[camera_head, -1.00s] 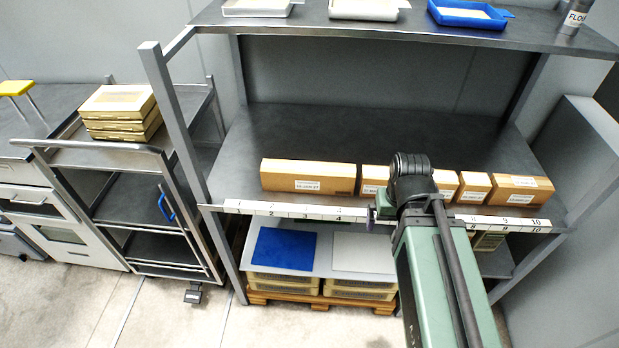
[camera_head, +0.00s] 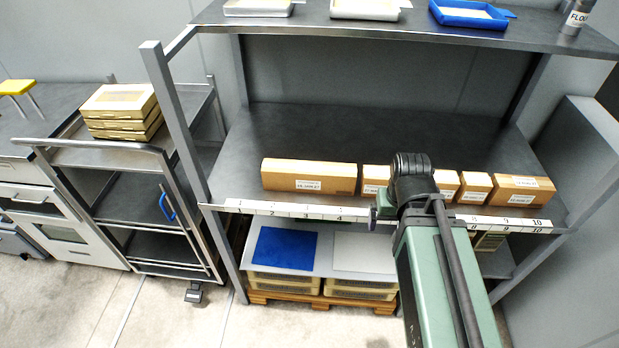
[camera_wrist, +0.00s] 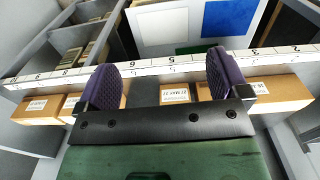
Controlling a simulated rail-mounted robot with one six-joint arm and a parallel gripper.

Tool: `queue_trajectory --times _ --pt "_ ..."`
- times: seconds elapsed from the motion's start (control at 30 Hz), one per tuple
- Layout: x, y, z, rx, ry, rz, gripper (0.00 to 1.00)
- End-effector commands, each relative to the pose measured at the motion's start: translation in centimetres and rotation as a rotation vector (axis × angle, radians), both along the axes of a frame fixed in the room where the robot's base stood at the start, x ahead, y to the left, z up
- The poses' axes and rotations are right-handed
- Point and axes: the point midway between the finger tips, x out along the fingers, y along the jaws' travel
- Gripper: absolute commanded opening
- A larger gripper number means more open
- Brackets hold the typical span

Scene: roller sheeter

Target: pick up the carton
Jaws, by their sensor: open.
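Several brown cartons with white labels stand in a row along the front of the middle shelf. The longest carton (camera_head: 310,177) is at the left, and a shorter carton (camera_head: 375,174) is beside it, partly behind my arm. More cartons, such as the one at the right end (camera_head: 522,191), stand right of my arm. In the wrist view my gripper (camera_wrist: 164,76) is open, with its two purple fingers wide apart and nothing held. A labelled carton (camera_wrist: 175,92) shows between the fingers in that picture; the long carton (camera_wrist: 270,93) shows at right. Which carton is meant cannot be told.
A white numbered strip (camera_head: 290,210) runs along the shelf's front edge. The shelf (camera_head: 370,130) is bare behind the cartons. An upper shelf (camera_head: 400,30) with trays hangs above. Below are a blue sheet (camera_head: 285,250) and crates. A trolley (camera_head: 100,152) with boxes stands left.

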Motion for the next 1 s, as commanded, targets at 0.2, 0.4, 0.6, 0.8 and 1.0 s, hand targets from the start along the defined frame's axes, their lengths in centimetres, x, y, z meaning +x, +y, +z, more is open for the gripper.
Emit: queue_trajectory --times 0.2,0.4,0.6,0.8,1.0 --pt "8.2 4.5 -0.9 0.058 -0.003 0.001 0.94" --pt "19.9 12.3 -1.0 0.233 0.065 -0.609 0.94" --pt "25.6 16.1 -0.3 0.329 0.242 -1.334 0.94" --pt "25.3 16.3 -0.2 0.321 0.304 -1.599 0.94" --pt "25.3 16.9 -2.3 0.319 0.303 -1.601 0.94"
